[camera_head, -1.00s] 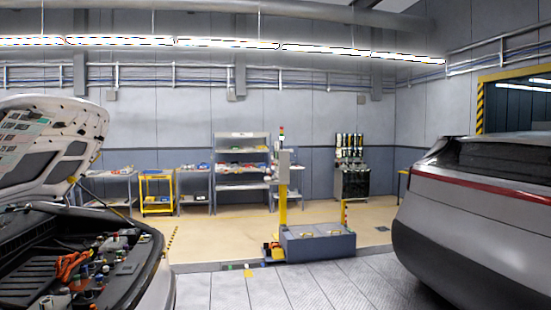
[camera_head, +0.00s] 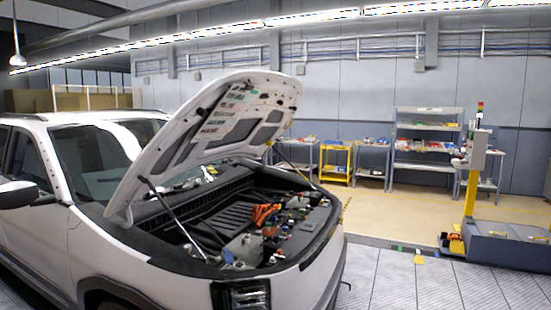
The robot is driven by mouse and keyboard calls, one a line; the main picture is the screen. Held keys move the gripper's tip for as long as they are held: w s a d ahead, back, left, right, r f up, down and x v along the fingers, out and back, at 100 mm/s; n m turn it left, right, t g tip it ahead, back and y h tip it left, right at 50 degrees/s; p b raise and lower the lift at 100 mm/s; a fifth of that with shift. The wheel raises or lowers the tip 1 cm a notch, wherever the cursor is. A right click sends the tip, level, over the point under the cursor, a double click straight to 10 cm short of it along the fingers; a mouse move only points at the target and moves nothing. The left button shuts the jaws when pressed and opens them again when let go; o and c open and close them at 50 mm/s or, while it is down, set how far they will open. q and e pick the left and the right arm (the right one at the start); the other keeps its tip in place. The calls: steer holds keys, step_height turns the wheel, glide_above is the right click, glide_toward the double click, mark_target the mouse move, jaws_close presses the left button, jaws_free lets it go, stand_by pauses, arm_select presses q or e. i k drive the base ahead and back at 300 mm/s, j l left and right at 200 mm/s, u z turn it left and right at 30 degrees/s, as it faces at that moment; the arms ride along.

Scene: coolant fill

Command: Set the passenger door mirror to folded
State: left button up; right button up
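A white car (camera_head: 45,235) stands at the left with its hood (camera_head: 215,130) propped open over the engine bay (camera_head: 245,220). The mirror on the car's far side is not visible. Neither of my grippers is in view.
A grey floor unit with a yellow post (camera_head: 472,180) stands at the right. A yellow cart (camera_head: 336,163), workbenches and a shelf unit (camera_head: 427,145) line the back wall.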

mark_target(16, 195)
steer(key=u, duration=1.6)
steer(key=i+j+z, duration=0.1)
steer(key=i, duration=0.45)
steer(key=i+j+z, duration=0.1)
steer(key=i+j, duration=0.25)
steer(key=i, duration=0.2)
steer(key=i+j, duration=0.25)
steer(key=i, duration=0.3)
steer(key=i+j+z, duration=0.15)
steer(key=i+j, duration=0.15)
steer(key=i, duration=0.2)
steer(key=i+j+z, duration=0.1)
steer(key=i+j, duration=0.2)
steer(key=i, duration=0.25)
